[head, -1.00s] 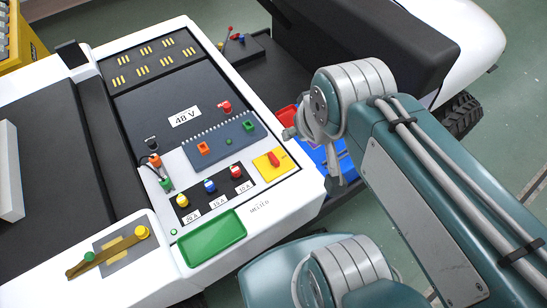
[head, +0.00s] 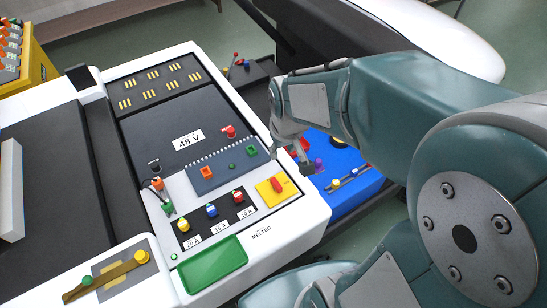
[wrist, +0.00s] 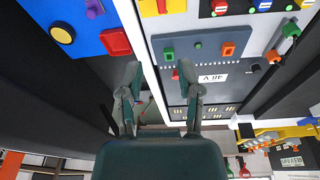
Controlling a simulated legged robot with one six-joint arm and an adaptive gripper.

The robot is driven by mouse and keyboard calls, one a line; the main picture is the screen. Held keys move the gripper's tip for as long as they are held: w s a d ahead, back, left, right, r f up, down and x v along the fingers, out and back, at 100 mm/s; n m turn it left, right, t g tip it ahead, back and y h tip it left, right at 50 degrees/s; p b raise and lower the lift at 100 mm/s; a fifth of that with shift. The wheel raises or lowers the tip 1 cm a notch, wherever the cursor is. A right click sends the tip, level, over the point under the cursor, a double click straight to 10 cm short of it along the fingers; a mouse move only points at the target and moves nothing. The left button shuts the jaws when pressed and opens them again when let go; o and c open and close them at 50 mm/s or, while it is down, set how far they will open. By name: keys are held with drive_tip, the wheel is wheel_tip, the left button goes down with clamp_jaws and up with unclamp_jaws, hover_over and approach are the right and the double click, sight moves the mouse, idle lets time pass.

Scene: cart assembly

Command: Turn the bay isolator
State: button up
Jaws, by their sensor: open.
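The bay isolator appears to be the red rotary handle (head: 278,185) on a yellow square plate (head: 266,194) at the right edge of the cart's panel. Its handle lies roughly along the cart's length in the head view. In the wrist view the yellow plate (wrist: 175,7) is cut off at the top edge, with part of the red handle (wrist: 162,5) showing. My gripper (head: 291,158) is above the panel's right edge, just beyond the isolator and apart from it. In the wrist view its two fingers (wrist: 160,68) are spread and empty.
A blue tray (head: 345,160) with coloured parts lies right of the cart. Beside the isolator are coloured fuse knobs (head: 211,210), a grey board with coloured sockets (head: 229,168) and a green tray (head: 212,264). A dark seat-like block (head: 330,35) stands behind my arm.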

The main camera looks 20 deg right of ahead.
drive_tip(key=n+g, duration=0.1)
drive_tip(key=g, duration=0.1)
hover_over(276, 182)
wheel_tip(276, 182, down, 13)
drive_tip(key=shift+r, duration=0.2)
drive_tip(key=shift+s+f, duration=0.1)
drive_tip(key=shift+f, duration=3.95)
clamp_jaws()
